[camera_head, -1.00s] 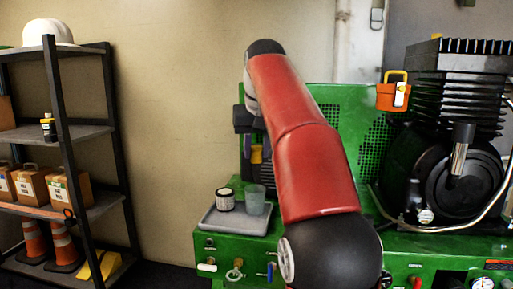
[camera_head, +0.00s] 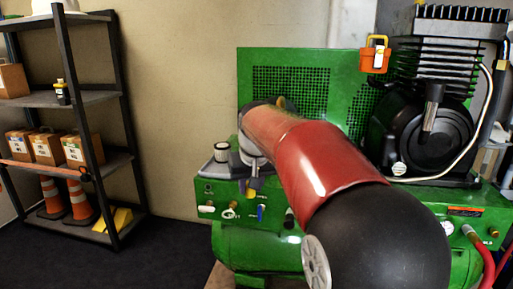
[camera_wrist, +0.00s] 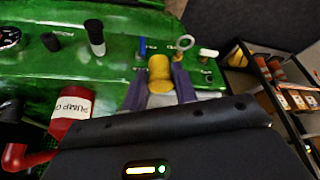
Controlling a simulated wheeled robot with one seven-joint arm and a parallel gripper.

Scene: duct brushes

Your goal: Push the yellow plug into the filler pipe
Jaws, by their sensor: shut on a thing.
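The yellow plug (camera_wrist: 159,72) sits between the two dark fingers of my gripper (camera_wrist: 159,88) in the wrist view, and the gripper is shut on it. In the head view my gripper (camera_head: 249,186) points down in front of the green machine's front panel, just below the grey tray; the plug is too small to make out there. A black upright pipe with a pale lower end (camera_wrist: 95,37), which may be the filler pipe, stands on the panel left of the plug in the wrist view. It also shows in the head view (camera_head: 290,218). The plug is apart from it.
The panel carries a blue lever (camera_head: 261,212), a ring-shaped fitting (camera_head: 232,213) and a white knob (camera_head: 207,209) close to my gripper. A jar (camera_head: 221,152) stands on the grey tray (camera_head: 212,169). A red hose (camera_head: 481,255) is at right. Shelves (camera_head: 104,160) stand left.

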